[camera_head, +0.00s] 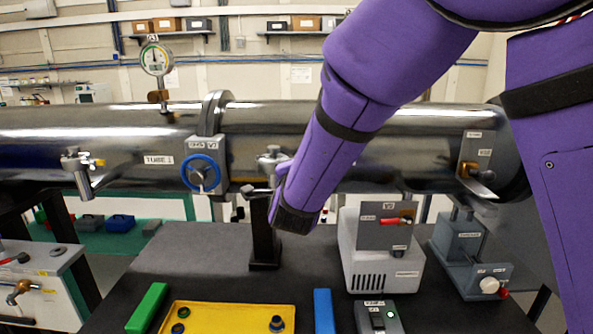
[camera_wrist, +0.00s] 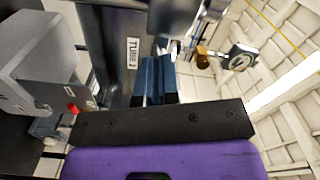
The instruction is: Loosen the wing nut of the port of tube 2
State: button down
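The steel tube to the right of the valve flange (camera_head: 290,115) runs behind my purple arm. A silver port fitting (camera_head: 272,158) on its near side is partly covered by my forearm; its wing nut cannot be made out. A similar port (camera_head: 78,170) sits on the left tube, labelled TUBE 1 (camera_head: 158,160). In the head view my arm slopes down-left, its black end cuff just below and right of the covered port; the fingers are not clear there. In the wrist view my gripper (camera_wrist: 155,82) points toward the tubes. Its finger gap is unclear, and no held thing shows.
A blue handwheel valve (camera_head: 201,173) and a dial gauge (camera_head: 156,60) stand left of the port. A black post (camera_head: 265,240) rises below it. The bench holds a yellow tray (camera_head: 215,318), a green block (camera_head: 147,308), a blue block (camera_head: 324,311) and a white pump box (camera_head: 380,265).

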jog(key=n, duration=1.2)
jog(key=shift+a+r, duration=0.15)
jog(key=shift+n, duration=0.4)
jog(key=c, duration=1.3)
grip_release()
